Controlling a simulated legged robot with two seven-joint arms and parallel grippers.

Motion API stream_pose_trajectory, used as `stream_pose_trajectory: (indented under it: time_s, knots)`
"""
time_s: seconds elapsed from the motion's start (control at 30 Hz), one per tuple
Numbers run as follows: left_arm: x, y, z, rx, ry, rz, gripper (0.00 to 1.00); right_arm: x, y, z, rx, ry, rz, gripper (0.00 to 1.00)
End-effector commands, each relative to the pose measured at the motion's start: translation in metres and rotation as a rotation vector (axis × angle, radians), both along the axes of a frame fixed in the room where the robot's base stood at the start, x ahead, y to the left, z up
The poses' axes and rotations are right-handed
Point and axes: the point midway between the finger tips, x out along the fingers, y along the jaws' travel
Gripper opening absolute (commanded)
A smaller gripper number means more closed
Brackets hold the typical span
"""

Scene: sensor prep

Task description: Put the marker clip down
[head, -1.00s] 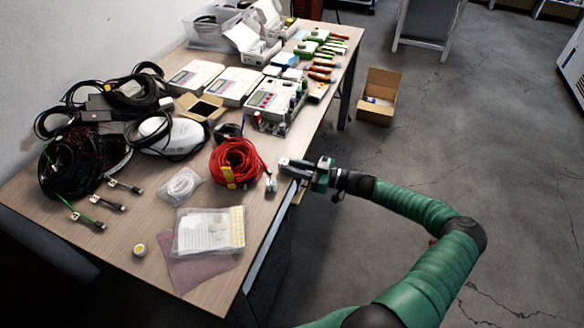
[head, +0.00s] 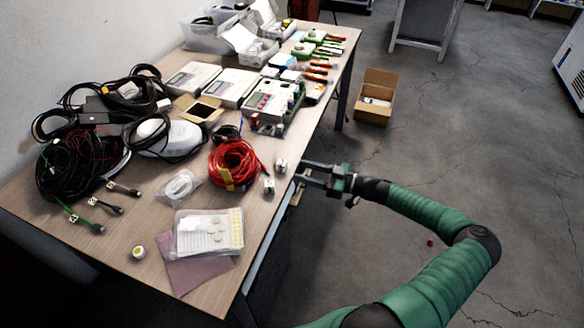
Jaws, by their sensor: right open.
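Two small pale metallic clips stand near the table's right edge, beside the red cable coil. The marker clip (head: 281,165) is the farther one, and a second clip (head: 269,186) is just nearer to me. My right gripper (head: 300,170) is open and empty at the table edge, just right of the farther clip, with a small gap between them. Fine detail of the clips is too small to tell. My left gripper is not in view.
A red cable coil (head: 234,163) lies left of the clips. A bagged card set (head: 209,233) lies on a pink sheet (head: 198,275) at the near end. Electronic boxes (head: 272,100), tools and black cables crowd the table (head: 110,240). A cardboard box (head: 376,97) is on the floor.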

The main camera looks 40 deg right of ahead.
Motion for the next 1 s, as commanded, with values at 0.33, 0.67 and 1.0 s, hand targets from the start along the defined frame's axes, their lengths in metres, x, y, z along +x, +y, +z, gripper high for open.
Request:
stream_pose_trajectory:
  time_s: [0.33,0.67,1.0]
  knots:
    - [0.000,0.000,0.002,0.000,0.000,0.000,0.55,-0.057,-0.031,0.000,0.000,0.001,0.000,0.44]
    - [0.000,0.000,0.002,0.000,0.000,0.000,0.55,-0.060,-0.032,0.000,0.000,0.000,0.001,0.44]
    - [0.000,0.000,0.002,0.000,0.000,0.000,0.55,-0.059,-0.032,0.000,0.001,0.000,0.001,0.44]
